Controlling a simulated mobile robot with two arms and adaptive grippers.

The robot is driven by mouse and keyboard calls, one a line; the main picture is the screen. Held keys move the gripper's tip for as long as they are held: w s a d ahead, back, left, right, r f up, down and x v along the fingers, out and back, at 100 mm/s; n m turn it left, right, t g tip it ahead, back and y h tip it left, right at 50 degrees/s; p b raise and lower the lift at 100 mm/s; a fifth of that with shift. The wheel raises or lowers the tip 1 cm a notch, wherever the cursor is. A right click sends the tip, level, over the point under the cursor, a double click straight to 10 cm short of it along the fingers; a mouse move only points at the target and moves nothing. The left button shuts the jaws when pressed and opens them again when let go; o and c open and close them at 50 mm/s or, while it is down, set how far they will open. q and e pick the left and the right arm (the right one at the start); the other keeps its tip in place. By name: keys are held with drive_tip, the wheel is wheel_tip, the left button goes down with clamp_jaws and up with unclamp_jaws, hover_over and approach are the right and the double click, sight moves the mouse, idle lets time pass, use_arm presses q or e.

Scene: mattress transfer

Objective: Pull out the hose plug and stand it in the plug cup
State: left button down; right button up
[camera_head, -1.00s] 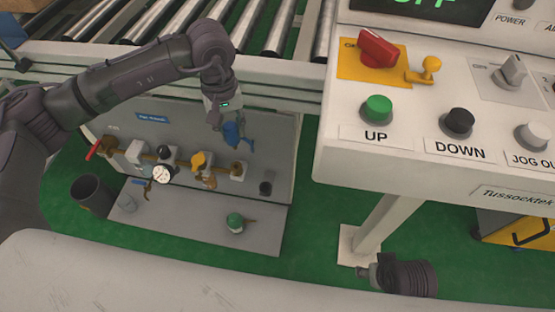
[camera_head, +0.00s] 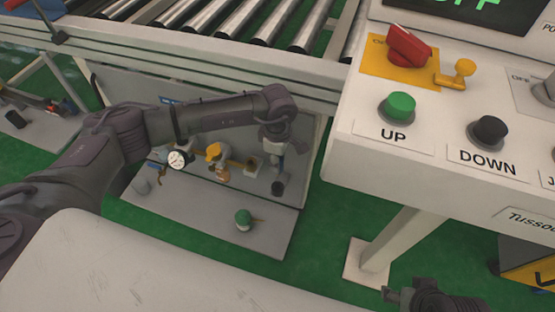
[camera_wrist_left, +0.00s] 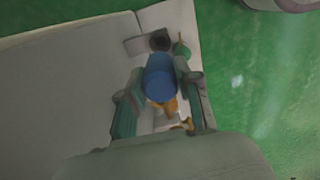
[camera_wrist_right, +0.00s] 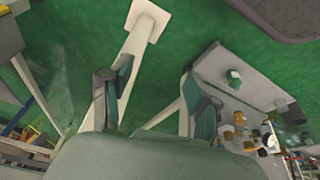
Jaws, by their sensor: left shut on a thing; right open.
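My left gripper (camera_head: 277,158) is shut on the blue hose plug (camera_wrist_left: 160,82), which sits between its fingers in the left wrist view with an orange-brown end showing. In the head view the plug is mostly hidden by the gripper. The dark plug cup (camera_head: 278,188) stands on the grey base plate just below the left gripper. It seems to show as a dark round shape (camera_wrist_left: 160,42) beyond the plug in the left wrist view. The brass outlet (camera_head: 253,164) is just left of the gripper. My right gripper (camera_wrist_right: 152,92) is open and empty, low at the right.
A gauge (camera_head: 178,159) and a yellow valve (camera_head: 214,151) sit on the pipe at the left. A green-topped item (camera_head: 243,219) lies on the plate's front. The control console (camera_head: 440,140) overhangs at the right, with its leg (camera_head: 400,241) below. Roller conveyor (camera_head: 240,22) is behind.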

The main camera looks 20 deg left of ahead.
use_arm(q)
drive_tip(key=shift+f, duration=0.35)
drive_tip(key=shift+f+b, duration=0.95)
drive_tip(key=shift+b, duration=0.05)
drive_tip(key=shift+f+b, duration=0.7)
drive_tip(key=shift+f, duration=0.35)
drive_tip(key=shift+f+b, duration=0.4)
drive_tip(key=shift+b, duration=0.05)
drive_tip(key=shift+f, duration=0.1)
use_arm(e)
drive_tip(key=w+a+r+t+y, duration=0.1)
drive_tip(key=w+a+r+t, duration=0.1)
drive_tip(key=w+r+t, duration=0.2)
drive_tip(key=w+a+r+t+y, duration=0.1)
drive_tip(key=w+a+r+t, duration=0.2)
drive_tip(key=w+t, duration=0.3)
drive_tip(key=shift+w+r+n+y, duration=0.35)
drive_tip(key=shift+w+r, duration=0.4)
drive_tip(key=shift+w, duration=1.4)
drive_tip(key=shift+w+a+r+t, duration=0.25)
drive_tip(key=shift+r+t, duration=0.25)
drive_tip(key=shift+r, duration=0.15)
use_arm(q)
drive_tip(key=shift+f+b, duration=0.1)
drive_tip(key=shift+b, duration=0.25)
use_arm(e)
drive_tip(key=shift+w+r+y, duration=0.1)
drive_tip(key=shift+r+y, duration=0.15)
